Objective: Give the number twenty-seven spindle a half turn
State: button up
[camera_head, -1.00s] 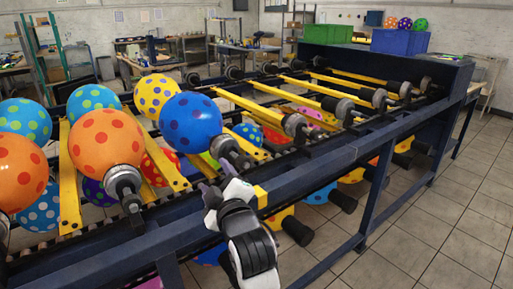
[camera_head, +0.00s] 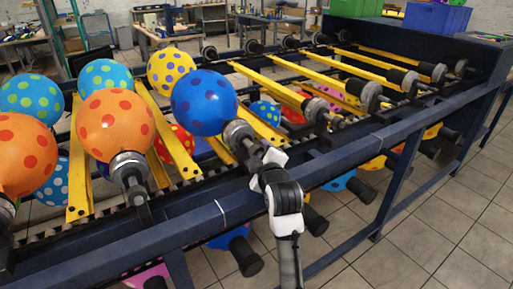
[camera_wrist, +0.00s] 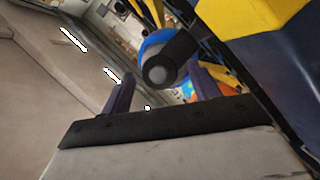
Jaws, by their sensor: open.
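A blue balloon with dark spots (camera_head: 204,102) sits on a spindle with a grey collar (camera_head: 238,136) and a dark shaft at the front rail. My gripper (camera_head: 260,150) is at the outer end of this spindle, its fingers mostly hidden in the head view. In the wrist view the round dark spindle end (camera_wrist: 158,72) shows beyond and between my two open purple fingers (camera_wrist: 160,90), with a bit of blue balloon behind it. I cannot tell if the fingers reach around it. I see no readable number on any spindle.
An orange spotted balloon (camera_head: 115,124) on its own spindle (camera_head: 131,178) stands to the left. Empty spindles (camera_head: 315,110) line the rack to the right. A dark blue rail (camera_head: 345,150) runs close beneath my gripper. Tiled floor (camera_head: 450,215) is free at right.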

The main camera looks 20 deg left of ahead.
aim_at(242, 138)
jog(key=shift+p+x, duration=0.3)
jog(key=shift+x, duration=2.05)
jog(key=c, duration=1)
